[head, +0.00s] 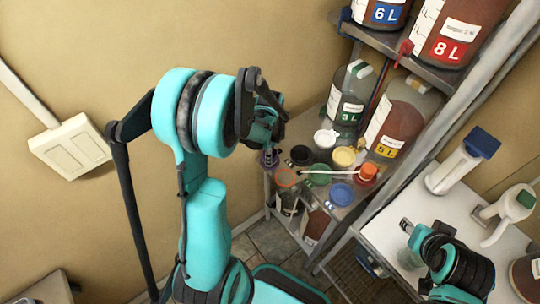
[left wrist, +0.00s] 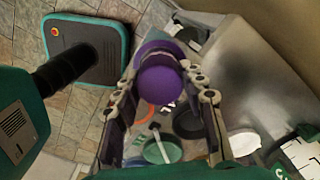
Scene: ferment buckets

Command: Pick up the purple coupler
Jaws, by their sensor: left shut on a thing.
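The purple coupler (left wrist: 160,82) is round and sits between the two fingers of my left gripper (left wrist: 166,66) in the left wrist view. The fingers press on it from both sides. In the head view the purple coupler (head: 268,158) shows as a small purple patch under my left gripper (head: 268,143), at the left edge of the shelf. I cannot tell whether it is clear of the shelf. My right gripper (head: 407,226) is at the lower right, over a white surface. Its fingers are too small to read.
The low shelf holds an orange lid (head: 285,177), a blue lid (head: 342,194), a green lid (head: 320,174), a yellow lid (head: 344,157) and a black one (head: 300,155). A 3 L bottle (head: 346,100) and a 5 L bottle (head: 400,118) stand behind. The wall is close on the left.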

